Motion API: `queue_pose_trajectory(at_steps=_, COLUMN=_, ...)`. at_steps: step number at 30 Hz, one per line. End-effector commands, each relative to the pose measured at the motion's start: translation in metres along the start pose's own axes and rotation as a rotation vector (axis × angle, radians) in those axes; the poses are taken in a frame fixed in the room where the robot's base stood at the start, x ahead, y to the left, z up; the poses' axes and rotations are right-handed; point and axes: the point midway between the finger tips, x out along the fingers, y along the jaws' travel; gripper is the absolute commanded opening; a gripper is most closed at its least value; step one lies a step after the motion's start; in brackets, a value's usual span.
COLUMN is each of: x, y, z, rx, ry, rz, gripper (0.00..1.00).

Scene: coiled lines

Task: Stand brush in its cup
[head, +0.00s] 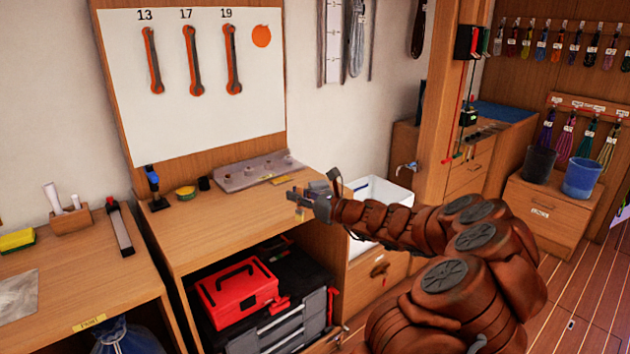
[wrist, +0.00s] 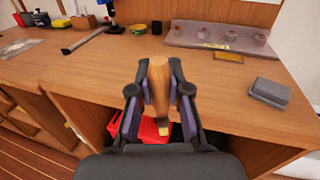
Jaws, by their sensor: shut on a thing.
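My gripper (head: 291,196) is over the front right part of the wooden bench top. In the wrist view my gripper (wrist: 161,92) is shut on a wooden-handled thing, which looks like the brush (wrist: 159,85). The brush points along the view, with a small pale yellowish end showing low between the fingers. A grey metal plate (head: 232,180) with several short round cups lies at the back of the bench; it also shows in the wrist view (wrist: 190,38). I cannot tell which cup is the brush's. The plate is apart from my gripper, beyond it.
A grey block (wrist: 269,92) lies on the bench right of my gripper. A yellow label (wrist: 229,57) lies before the plate. A blue-handled tool (head: 153,188) and yellow tin (head: 186,192) stand at the left. A red toolbox (head: 236,291) is below. The middle bench top is clear.

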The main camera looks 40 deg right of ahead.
Motion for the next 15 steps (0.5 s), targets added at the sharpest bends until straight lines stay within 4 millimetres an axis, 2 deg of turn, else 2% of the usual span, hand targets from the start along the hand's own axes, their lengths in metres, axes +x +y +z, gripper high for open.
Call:
queue_pose_trajectory(at_steps=5, x=0.023, y=0.055, z=-0.026, rx=0.000, ry=-0.004, rz=0.134, gripper=0.00)
queue_pose_trajectory(at_steps=12, x=0.060, y=0.156, z=-0.073, rx=0.000, ry=-0.019, rz=0.379, gripper=0.00)
queue_pose_trajectory(at_steps=15, x=0.071, y=0.191, z=-0.091, rx=0.000, ry=-0.024, rz=0.467, gripper=0.00)
